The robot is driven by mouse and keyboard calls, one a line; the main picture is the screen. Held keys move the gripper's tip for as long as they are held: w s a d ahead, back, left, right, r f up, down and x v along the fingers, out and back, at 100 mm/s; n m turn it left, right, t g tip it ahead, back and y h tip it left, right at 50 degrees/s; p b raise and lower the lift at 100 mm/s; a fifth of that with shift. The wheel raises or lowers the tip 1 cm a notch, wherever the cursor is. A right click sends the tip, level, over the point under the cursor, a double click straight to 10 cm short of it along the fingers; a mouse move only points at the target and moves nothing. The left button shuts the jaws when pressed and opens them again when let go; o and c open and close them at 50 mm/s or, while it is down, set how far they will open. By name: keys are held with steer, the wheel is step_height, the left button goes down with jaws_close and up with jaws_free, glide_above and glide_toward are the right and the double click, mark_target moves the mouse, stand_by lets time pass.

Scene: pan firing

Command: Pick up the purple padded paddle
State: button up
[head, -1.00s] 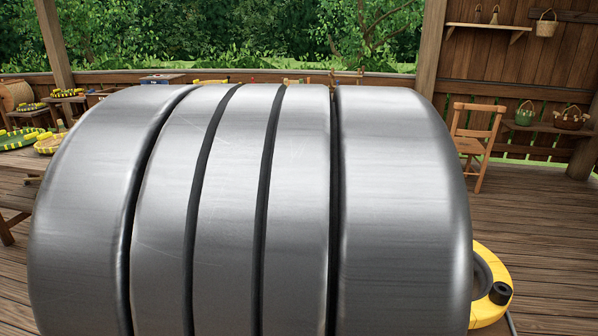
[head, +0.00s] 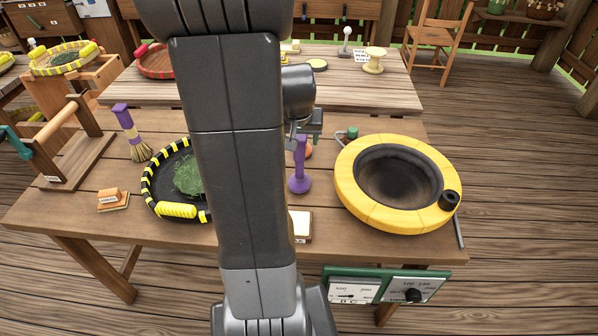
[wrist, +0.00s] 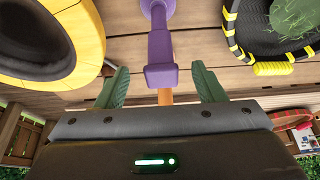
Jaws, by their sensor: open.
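The purple padded paddle (head: 300,172) stands on the wooden table with its round padded end down and its handle up, between the black-and-yellow tray and the yellow-rimmed pan. My gripper (head: 310,128) is at the upper end of the handle, partly hidden by my own arm. In the wrist view, the paddle (wrist: 158,45) reaches in from the top, and its blocky handle end lies between the two green fingers of my gripper (wrist: 160,74). The fingers are apart, with a gap on each side of the handle. I cannot tell the exact height difference.
The yellow-rimmed pan (head: 400,222) is close on the right. The black-and-yellow tray (head: 150,200) with green leaves is on the left, partly behind my arm. A purple-handled brush (head: 126,122) and an orange block (head: 109,197) are farther left. Something orange (head: 308,153) shows behind the paddle.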

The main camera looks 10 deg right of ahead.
mark_target(300, 143)
steer(key=shift+w+p+x, duration=0.2)
steer(key=shift+p+x, duration=0.05)
steer(key=shift+x, duration=0.8)
steer(key=shift+w+p+x, duration=0.25)
steer(key=shift+x, duration=0.85)
steer(key=shift+w+d+f, duration=0.2)
steer(key=shift+f, duration=0.15)
jaws_close()
